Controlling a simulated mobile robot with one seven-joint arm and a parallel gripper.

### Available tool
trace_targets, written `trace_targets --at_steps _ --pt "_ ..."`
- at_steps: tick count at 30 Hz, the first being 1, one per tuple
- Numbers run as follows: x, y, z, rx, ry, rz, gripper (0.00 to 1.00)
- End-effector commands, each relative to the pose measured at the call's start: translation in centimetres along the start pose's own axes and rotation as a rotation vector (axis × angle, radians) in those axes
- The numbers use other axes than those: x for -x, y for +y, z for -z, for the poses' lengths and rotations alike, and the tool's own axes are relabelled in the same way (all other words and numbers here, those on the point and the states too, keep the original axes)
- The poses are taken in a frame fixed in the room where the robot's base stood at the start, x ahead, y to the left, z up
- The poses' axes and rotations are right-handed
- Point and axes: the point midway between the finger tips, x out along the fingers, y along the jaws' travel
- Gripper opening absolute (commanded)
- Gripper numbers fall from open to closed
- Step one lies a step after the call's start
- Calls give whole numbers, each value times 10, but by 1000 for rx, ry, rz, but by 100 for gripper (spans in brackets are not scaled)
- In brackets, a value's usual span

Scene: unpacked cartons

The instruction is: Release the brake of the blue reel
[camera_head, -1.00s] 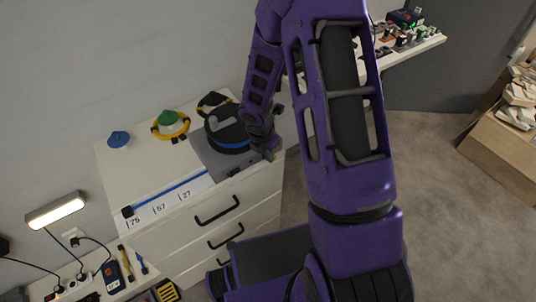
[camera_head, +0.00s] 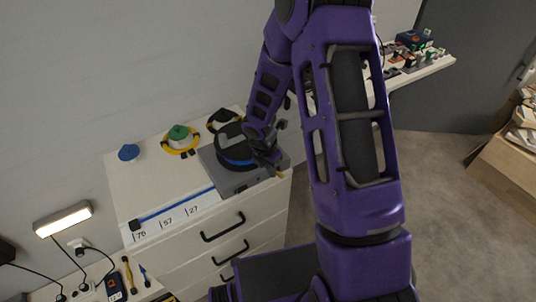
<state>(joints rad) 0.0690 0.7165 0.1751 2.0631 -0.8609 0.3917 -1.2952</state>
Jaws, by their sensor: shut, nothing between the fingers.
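The blue reel (camera_head: 232,158) is a black drum with a blue band, seated on a grey base (camera_head: 233,187) on top of the white drawer cabinet. A blue strip (camera_head: 178,206) runs left from the base along the cabinet top, past labels 27, 57 and 78 or similar. My gripper (camera_head: 275,170) is shut at the right side of the reel, over the base's right part. A small yellowish piece shows by the fingertips. I cannot tell whether the fingers touch the reel or its brake. The brake is not clearly visible behind my gripper.
A yellow reel with a green top (camera_head: 179,140), a black coil (camera_head: 221,119) and a blue round piece (camera_head: 129,152) lie along the cabinet's back. Drawer handles (camera_head: 223,228) face the front. A lamp (camera_head: 63,219) is at left, and an open carton (camera_head: 500,165) at right.

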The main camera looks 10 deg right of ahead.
Motion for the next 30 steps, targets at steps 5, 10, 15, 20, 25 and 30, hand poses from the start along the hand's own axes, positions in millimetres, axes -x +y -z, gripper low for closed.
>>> trace_targets --at_steps 5,10,15,20,25,30 --pt "38 1 -2 -3 -3 -7 0" --pt "80 1 -2 -3 -4 -7 0" --pt "120 1 -2 -3 -4 -6 0" --pt "148 0 -1 -3 -3 -4 0" --pt "162 0 0 -1 -2 -2 0" --pt "165 0 0 1 0 -2 0"
